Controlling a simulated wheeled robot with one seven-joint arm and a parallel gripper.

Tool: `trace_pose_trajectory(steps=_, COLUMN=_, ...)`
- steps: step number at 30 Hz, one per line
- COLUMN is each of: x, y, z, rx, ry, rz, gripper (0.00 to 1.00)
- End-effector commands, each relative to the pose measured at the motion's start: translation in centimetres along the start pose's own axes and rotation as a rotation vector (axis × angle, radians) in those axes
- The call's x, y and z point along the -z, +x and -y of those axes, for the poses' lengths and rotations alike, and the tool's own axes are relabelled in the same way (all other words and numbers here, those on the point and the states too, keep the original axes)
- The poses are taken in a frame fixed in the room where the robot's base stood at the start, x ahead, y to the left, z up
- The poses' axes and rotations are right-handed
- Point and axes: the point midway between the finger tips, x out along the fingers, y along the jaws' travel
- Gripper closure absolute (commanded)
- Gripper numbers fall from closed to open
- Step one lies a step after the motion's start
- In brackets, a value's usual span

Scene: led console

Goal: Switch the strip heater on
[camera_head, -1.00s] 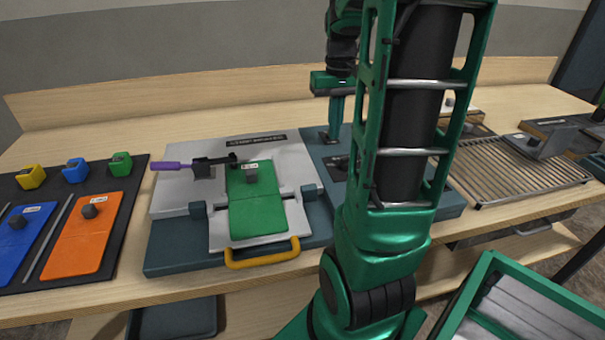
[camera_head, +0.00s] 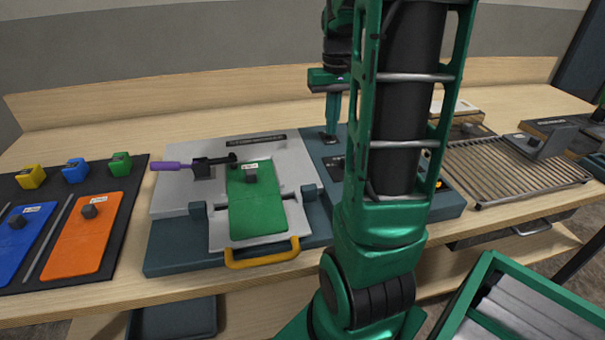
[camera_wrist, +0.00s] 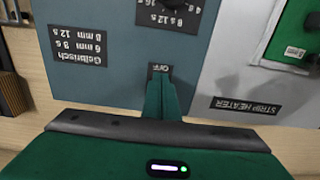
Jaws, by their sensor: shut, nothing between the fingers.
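The strip heater is a grey plate (camera_head: 290,160) on a dark teal base (camera_head: 165,255), holding a green sheet (camera_head: 257,205) under a purple-handled clamp (camera_head: 175,166). Its "STRIP HEATER" label shows upside down in the wrist view (camera_wrist: 245,105). My gripper (camera_head: 331,128) is shut and empty, pointing down over the back of the teal control panel (camera_wrist: 105,80). In the wrist view my fingertips (camera_wrist: 160,82) are right at a small "OFF" label (camera_wrist: 160,69). The fingers hide the switch there, so its position and any contact cannot be told. An orange glow (camera_head: 439,184) shows beside my arm.
A yellow handle (camera_head: 262,254) sticks out at the base's front. Orange (camera_head: 88,235) and blue (camera_head: 18,240) sheets lie on a dark mat at left. A slatted rack (camera_head: 515,170) is at right. My arm hides much of the control panel in the head view.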

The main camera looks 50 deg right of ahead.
Motion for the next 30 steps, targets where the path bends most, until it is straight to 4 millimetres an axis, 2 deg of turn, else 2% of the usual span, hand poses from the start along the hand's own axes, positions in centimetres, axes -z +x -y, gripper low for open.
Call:
trace_pose_trajectory(steps=11, x=0.0, y=-0.4, z=0.0, rx=0.000, ry=0.000, rz=-0.001, gripper=1.00)
trace_pose_trajectory(steps=30, x=-0.5, y=-4.7, z=0.0, rx=0.000, ry=-0.001, rz=-0.001, gripper=1.00)
